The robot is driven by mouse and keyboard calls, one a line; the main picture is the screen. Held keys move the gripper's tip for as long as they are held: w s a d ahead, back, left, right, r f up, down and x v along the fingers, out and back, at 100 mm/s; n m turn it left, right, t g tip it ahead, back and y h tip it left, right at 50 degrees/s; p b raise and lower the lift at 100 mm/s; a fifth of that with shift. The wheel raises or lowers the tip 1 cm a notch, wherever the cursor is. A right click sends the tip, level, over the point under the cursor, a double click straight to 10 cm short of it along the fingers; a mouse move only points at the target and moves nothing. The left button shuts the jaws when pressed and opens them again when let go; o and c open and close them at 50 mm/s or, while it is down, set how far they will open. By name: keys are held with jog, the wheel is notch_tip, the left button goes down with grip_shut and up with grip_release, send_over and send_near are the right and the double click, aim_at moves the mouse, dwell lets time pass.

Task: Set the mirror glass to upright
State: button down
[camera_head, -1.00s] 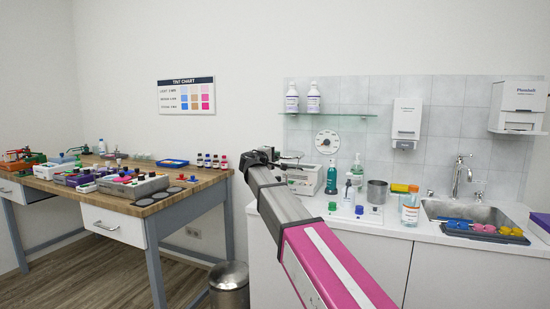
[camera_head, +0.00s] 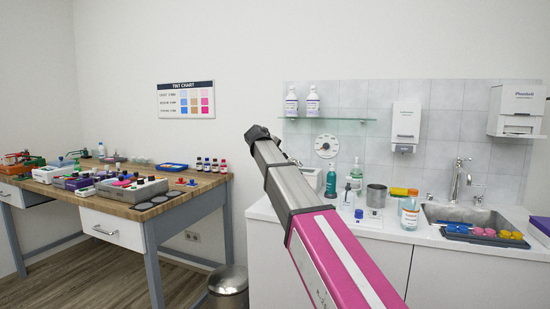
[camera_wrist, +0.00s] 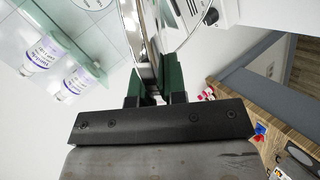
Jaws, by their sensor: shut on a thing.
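In the wrist view my gripper (camera_wrist: 157,75) has its dark green fingers closed around a shiny chrome-edged piece, the mirror glass (camera_wrist: 142,40), seen nearly edge-on at the top of the picture. Its far part is cut off by the frame's upper edge, so I cannot tell its exact tilt. In the head view my own arm crosses the middle and hides both my gripper and the mirror.
A glass shelf (camera_head: 340,119) with two white bottles is on the wall close above. A wooden bench (camera_head: 150,209) full of small items stands left.

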jog(key=shift+w+d+r+m+g+y, duration=0.15)
jog(key=shift+w+d+r+g+y, duration=0.05)
jog(key=shift+r+g+y, duration=0.25)
jog(key=shift+w+d+r+m+g+y, duration=0.2)
jog(key=shift+r+g+y, duration=0.1)
jog(key=shift+g+y, duration=0.2)
jog(key=g+y, duration=0.1)
jog(key=d+r+g+y, duration=0.1)
jog(key=y, duration=0.1)
jog(key=shift+w+d+m, duration=0.15)
jog(key=shift+w+m, duration=0.2)
jog(key=shift+w, duration=0.05)
jog(key=shift+w+d+r+m+g+y, duration=0.15)
jog(key=shift+w+d+m+g+y, duration=0.15)
jog(key=shift+d+g+y, duration=0.35)
jog(key=shift+w+d+g+y, duration=0.15)
jog(key=shift+d+g+y, duration=0.05)
jog(key=shift+g+y, duration=0.3)
jog(key=shift+w+d+g+y, duration=0.15)
jog(key=shift+g+y, duration=0.25)
jog(key=shift+y, duration=0.2)
jog(key=c, duration=1.2)
grip_release()
jog(key=shift+o, duration=0.2)
jog(key=shift+r, duration=0.1)
